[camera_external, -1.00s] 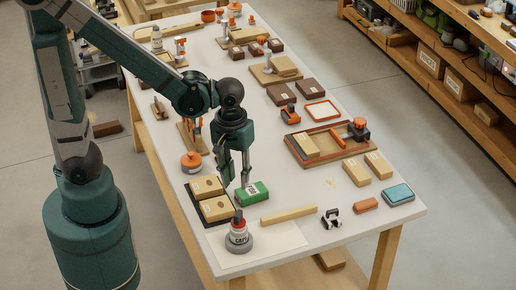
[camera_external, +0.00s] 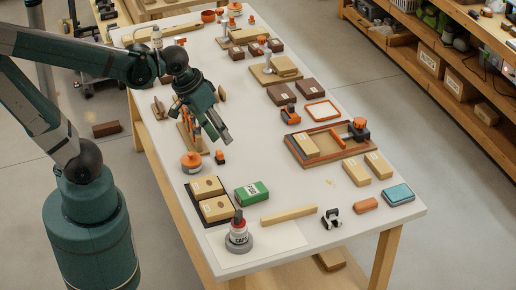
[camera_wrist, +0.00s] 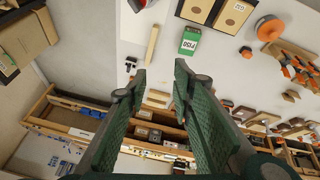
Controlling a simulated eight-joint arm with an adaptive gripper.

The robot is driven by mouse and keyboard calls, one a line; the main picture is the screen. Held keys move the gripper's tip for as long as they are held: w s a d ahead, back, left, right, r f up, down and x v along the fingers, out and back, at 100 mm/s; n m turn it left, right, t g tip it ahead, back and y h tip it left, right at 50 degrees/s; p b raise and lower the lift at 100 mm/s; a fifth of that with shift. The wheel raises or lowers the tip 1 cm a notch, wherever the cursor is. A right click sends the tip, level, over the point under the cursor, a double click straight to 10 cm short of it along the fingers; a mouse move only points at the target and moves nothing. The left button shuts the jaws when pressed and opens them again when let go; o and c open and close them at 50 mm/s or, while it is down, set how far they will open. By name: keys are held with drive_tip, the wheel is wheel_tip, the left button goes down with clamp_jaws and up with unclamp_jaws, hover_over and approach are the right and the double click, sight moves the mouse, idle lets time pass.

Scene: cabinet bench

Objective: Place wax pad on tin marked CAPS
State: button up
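The tin marked CAPS (camera_external: 238,236) stands at the near left of the bench in the external view. No item is clearly labelled as the wax pad; an orange-brown block (camera_external: 366,205) and a blue-topped flat case (camera_external: 398,195) lie at the near right, and I cannot tell which thing is the pad. My gripper (camera_external: 222,135) is raised over the left side of the bench, beyond the tin. In the wrist view my gripper (camera_wrist: 158,72) is open with nothing between its fingers.
A green box (camera_external: 252,194) and a dark tray with tan blocks (camera_external: 190,201) stand beyond the tin. A tan strip (camera_external: 289,215) and a black-and-white item (camera_external: 331,219) lie right of it. A wooden tray (camera_external: 295,151) stands farther right.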

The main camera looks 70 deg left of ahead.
drive_tip(key=s+a+r+m+t, duration=0.2)
drive_tip(key=a+r, duration=0.2)
drive_tip(key=shift+a+m+y, duration=0.15)
drive_tip(key=shift+m+y, duration=0.15)
drive_tip(key=shift+m, duration=0.1)
